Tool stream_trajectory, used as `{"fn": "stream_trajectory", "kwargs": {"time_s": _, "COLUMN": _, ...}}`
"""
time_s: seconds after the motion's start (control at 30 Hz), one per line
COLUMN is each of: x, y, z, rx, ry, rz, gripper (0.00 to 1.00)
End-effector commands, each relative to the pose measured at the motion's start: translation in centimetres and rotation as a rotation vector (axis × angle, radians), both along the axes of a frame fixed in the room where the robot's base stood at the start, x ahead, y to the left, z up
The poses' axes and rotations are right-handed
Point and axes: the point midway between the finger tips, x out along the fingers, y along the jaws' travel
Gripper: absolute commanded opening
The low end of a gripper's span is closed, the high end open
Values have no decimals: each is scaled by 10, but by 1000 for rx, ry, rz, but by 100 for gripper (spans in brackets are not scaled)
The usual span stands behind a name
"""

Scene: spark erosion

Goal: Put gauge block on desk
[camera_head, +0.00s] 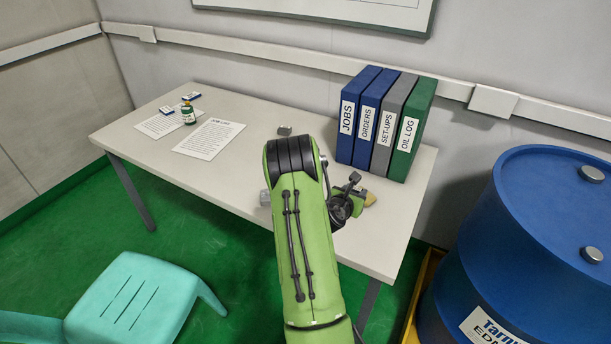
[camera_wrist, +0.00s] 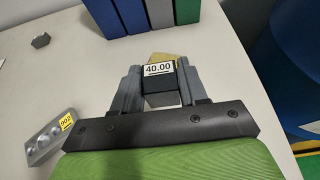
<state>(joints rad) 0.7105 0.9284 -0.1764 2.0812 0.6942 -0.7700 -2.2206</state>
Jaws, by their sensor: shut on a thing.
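The gauge block (camera_wrist: 160,84) is a dark grey block with a white "40.00" label on it. It sits between the two fingers of my gripper (camera_wrist: 158,68), which is shut on it. In the head view my gripper (camera_head: 346,203) is over the right part of the desk (camera_head: 225,108), in front of the binders, and the gauge block cannot be made out there. The pale desk top also shows in the wrist view (camera_wrist: 85,75). I cannot tell whether the block touches the desk.
A yellowish piece (camera_wrist: 165,57) lies just beyond the block. Several binders (camera_head: 385,122) stand behind. A metal block with holes (camera_wrist: 48,138) and a small grey piece (camera_head: 285,130) lie left. Papers (camera_head: 208,139) and a bottle (camera_head: 188,114) are far left. A blue drum (camera_head: 535,230) stands right.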

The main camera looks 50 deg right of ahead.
Motion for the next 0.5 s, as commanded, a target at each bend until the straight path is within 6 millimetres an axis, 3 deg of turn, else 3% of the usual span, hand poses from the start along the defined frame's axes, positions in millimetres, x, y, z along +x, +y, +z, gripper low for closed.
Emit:
{"fn": "stream_trajectory", "kwargs": {"time_s": 0.2, "x": -1, "y": 0, "z": -51, "rx": 2, "ry": 4, "rz": -2, "gripper": 0}}
{"fn": "stream_trajectory", "kwargs": {"time_s": 0.37, "x": 0, "y": 0, "z": -69, "rx": 0, "ry": 1, "rz": -1, "gripper": 0}}
{"fn": "stream_trajectory", "kwargs": {"time_s": 0.5, "x": -1, "y": 0, "z": -95, "rx": 2, "ry": 2, "rz": -2, "gripper": 0}}
